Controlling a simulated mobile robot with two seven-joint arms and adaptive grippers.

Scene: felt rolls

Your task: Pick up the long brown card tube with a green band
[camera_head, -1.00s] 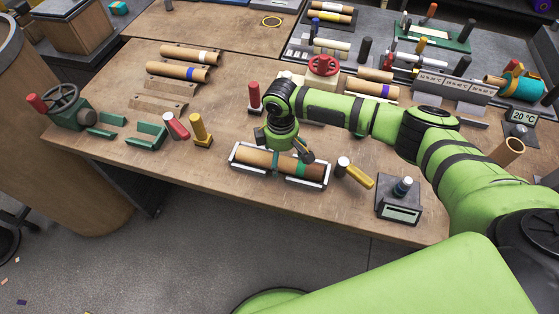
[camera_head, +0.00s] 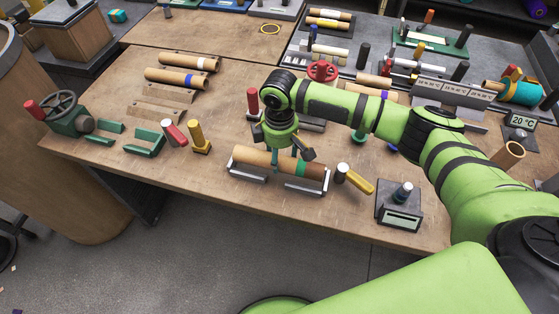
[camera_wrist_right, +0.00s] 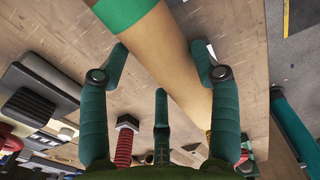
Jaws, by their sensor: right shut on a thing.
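The long brown card tube (camera_head: 250,155) has a green band (camera_head: 301,167) and a darker right end. My right gripper (camera_head: 284,156) is shut on it near its middle, from above. The tube hangs roughly level, a little above its grey two-ended cradle (camera_head: 305,188). In the right wrist view, the tube (camera_wrist_right: 170,55) runs between the teal fingers of my right gripper (camera_wrist_right: 165,68), with the green band (camera_wrist_right: 125,8) at the top edge. My left gripper is not in view.
A yellow-handled tool (camera_head: 359,182) and a grey device (camera_head: 400,208) stand just right of the cradle. A yellow upright tool (camera_head: 198,138) and a red one (camera_head: 174,134) are to its left. More tubes (camera_head: 181,77) lie farther back.

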